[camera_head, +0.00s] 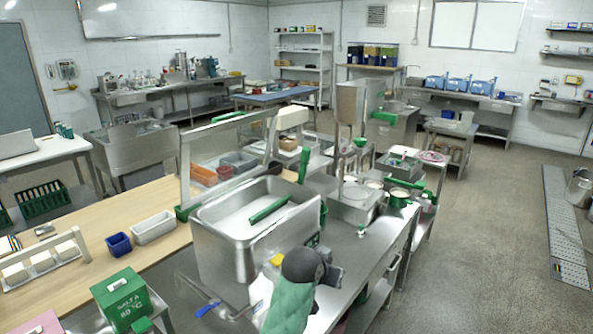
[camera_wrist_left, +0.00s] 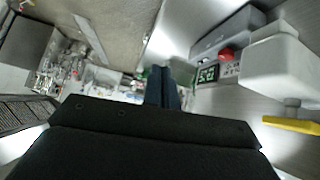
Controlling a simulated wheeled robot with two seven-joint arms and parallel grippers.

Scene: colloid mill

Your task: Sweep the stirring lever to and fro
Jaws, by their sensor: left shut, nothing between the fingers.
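A yellow handle (camera_head: 276,260) shows on the tank's near side; a yellow lever (camera_wrist_left: 291,124) is at the right of the left wrist view. I cannot tell which of these is the stirring lever. My left gripper (camera_wrist_left: 163,88) is shut and empty, apart from the yellow lever. In the head view its dark hand (camera_head: 331,274) is beside the tank's near right corner, its fingertips unclear. My right gripper is not in view.
A control box with a digital display (camera_wrist_left: 207,74) and red button (camera_wrist_left: 226,54) is close to the left gripper. A blue-handled valve (camera_head: 207,309) sticks out below the tank. A green box (camera_head: 122,299) stands at left.

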